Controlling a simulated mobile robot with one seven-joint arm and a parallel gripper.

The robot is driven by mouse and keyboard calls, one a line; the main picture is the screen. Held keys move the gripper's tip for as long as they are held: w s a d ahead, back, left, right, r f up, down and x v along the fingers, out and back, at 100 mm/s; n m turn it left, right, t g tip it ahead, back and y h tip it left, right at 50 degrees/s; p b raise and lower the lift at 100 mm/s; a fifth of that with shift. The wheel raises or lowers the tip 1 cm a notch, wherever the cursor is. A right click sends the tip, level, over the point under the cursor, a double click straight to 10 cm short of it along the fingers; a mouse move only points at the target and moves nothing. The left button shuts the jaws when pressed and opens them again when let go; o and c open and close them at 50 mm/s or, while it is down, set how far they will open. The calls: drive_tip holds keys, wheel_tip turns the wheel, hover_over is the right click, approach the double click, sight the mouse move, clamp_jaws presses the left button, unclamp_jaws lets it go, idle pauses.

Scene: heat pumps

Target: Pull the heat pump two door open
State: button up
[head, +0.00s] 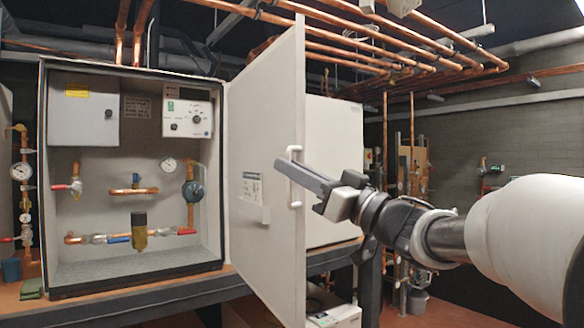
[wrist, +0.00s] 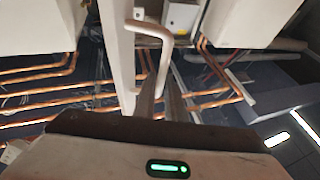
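The heat pump two door (head: 266,160) is a pale grey panel standing wide open, its edge swung out toward me. Its white bar handle (head: 295,192) is on the side facing right and also shows in the wrist view (wrist: 137,25). My gripper (head: 285,175) reaches in from the right to the handle. In the wrist view, my two dark fingers (wrist: 160,100) stand close on either side of the handle's bar, with little gap visible, and look shut on it. The fingers partly hide the handle in the head view.
The open cabinet (head: 130,258) at left holds gauges, valves, copper pipes and a control box. A second white unit (head: 334,130) stands behind the door. Copper pipes (head: 400,45) run overhead. Floor stands and pipework (head: 410,170) are at the right, behind my arm.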

drive_tip(key=shift+o, duration=0.2)
drive_tip(key=shift+w+a+f, duration=0.3)
drive_tip(key=shift+w+f, duration=0.1)
drive_tip(key=shift+w, duration=0.2)
drive_tip(key=b+v, duration=0.3)
drive_tip(key=v, duration=1.4)
drive_tip(key=shift+s+d+r+b, duration=0.2)
drive_tip(key=shift+s+d+b, duration=0.1)
drive_tip(key=shift+s, duration=0.2)
